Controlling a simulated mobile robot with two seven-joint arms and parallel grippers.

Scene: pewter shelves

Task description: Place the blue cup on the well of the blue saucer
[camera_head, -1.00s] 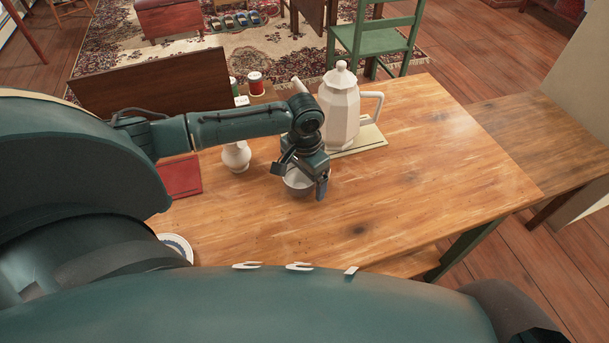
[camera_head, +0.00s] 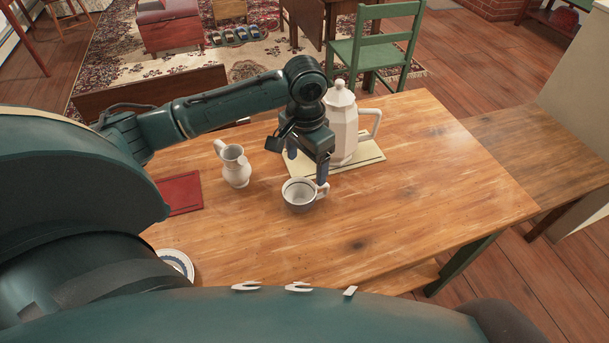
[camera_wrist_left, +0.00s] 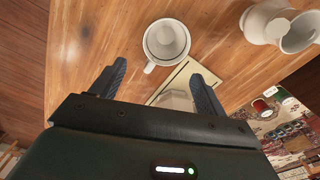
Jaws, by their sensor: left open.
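The cup (camera_head: 299,196), white with a dark blue band at the rim, stands upright on the wooden table, its handle to the right. It also shows in the left wrist view (camera_wrist_left: 166,42), ahead of the fingers and apart from them. My left gripper (camera_head: 306,168) is open and empty, above and just behind the cup; its two fingers spread apart in the left wrist view (camera_wrist_left: 158,80). The saucer (camera_head: 177,262), white with a blue ring, lies at the table's near left, partly hidden by my own body. My right gripper is not in view.
A tall white pot (camera_head: 341,125) stands on a cream board (camera_head: 370,158) close behind my left gripper. A small white jug (camera_head: 235,166) stands left of the cup. A red book-like item (camera_head: 180,193) lies farther left. The table's right side is clear.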

